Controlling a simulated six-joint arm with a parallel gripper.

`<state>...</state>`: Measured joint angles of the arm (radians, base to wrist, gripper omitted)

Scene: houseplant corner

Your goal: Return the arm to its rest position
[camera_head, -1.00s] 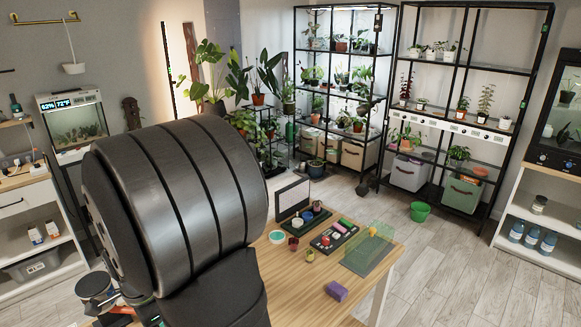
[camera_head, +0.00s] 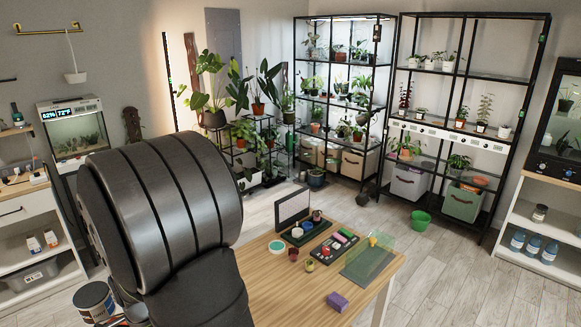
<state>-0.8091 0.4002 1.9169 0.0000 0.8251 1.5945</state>
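My own arm link, a large dark ribbed cylinder, fills the left and lower middle of the head view and hides part of the wooden table (camera_head: 283,297). My gripper is not visible in this view. The visible part of the table holds small pots, trays and a purple block, and the arm stands clear of them in the picture.
On the table are a purple block (camera_head: 337,301), a black tray with small items (camera_head: 333,248), a green mesh cover (camera_head: 369,260) and an upright panel (camera_head: 291,208). A green bucket (camera_head: 420,220) stands on the floor. Plant shelves (camera_head: 345,85) line the back wall.

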